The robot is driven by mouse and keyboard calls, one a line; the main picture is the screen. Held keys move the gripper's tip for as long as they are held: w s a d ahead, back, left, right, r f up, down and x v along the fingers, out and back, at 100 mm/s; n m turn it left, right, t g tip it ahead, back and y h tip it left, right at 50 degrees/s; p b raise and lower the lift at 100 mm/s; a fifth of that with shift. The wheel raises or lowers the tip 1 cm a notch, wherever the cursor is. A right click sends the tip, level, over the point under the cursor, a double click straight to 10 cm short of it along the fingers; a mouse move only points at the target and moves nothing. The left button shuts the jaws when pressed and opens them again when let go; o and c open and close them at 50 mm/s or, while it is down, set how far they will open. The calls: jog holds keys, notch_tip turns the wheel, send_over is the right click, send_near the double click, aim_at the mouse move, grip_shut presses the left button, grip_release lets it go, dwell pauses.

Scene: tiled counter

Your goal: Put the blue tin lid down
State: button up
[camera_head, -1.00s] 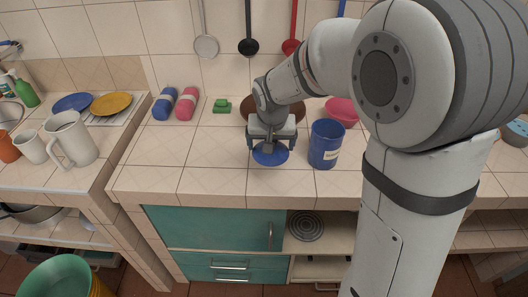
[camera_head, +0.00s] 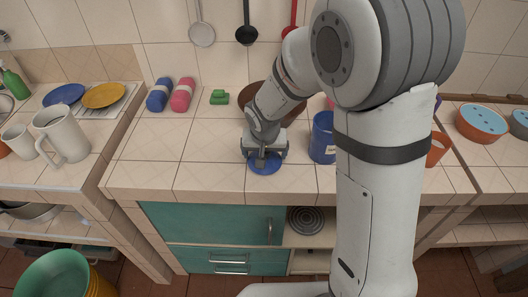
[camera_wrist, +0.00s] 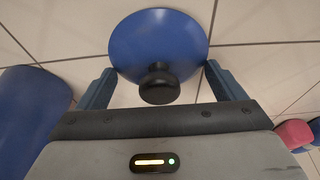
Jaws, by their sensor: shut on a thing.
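The blue tin lid (camera_head: 265,167) is a round blue disc with a dark knob, at the front middle of the counter. In the wrist view the lid (camera_wrist: 150,42) fills the top middle, its knob pointing toward my gripper. My gripper (camera_wrist: 158,82) is shut on the lid, one finger at each side of its rim. In the head view my gripper (camera_head: 265,156) is low over the tiles. I cannot tell whether the lid touches them. The blue tin (camera_head: 322,138) stands upright just to the right, partly behind my arm.
A brown round object (camera_head: 273,100) is behind my arm. A blue roll (camera_head: 160,95), a pink roll (camera_head: 182,95) and a green block (camera_head: 219,97) lie at the back left. The tiled counter (camera_head: 205,145) is clear left of the lid.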

jog(key=shift+f, duration=0.2)
jog(key=o, duration=0.7)
jog(key=shift+r, duration=0.15)
jog(key=shift+r, duration=0.25)
jog(key=v, duration=1.2)
jog(key=shift+g, duration=0.3)
jog(key=s+d, duration=0.4)
jog(key=s, duration=0.1)
jog(key=s+d+r, duration=0.1)
jog(key=s+d, duration=0.4)
jog(key=s, duration=0.1)
jog(key=s+d+r, duration=0.1)
jog(key=s+d, duration=0.4)
jog(key=shift+s+d+r, duration=0.2)
jog(key=shift+s+d, duration=0.05)
jog(key=shift+s, duration=0.1)
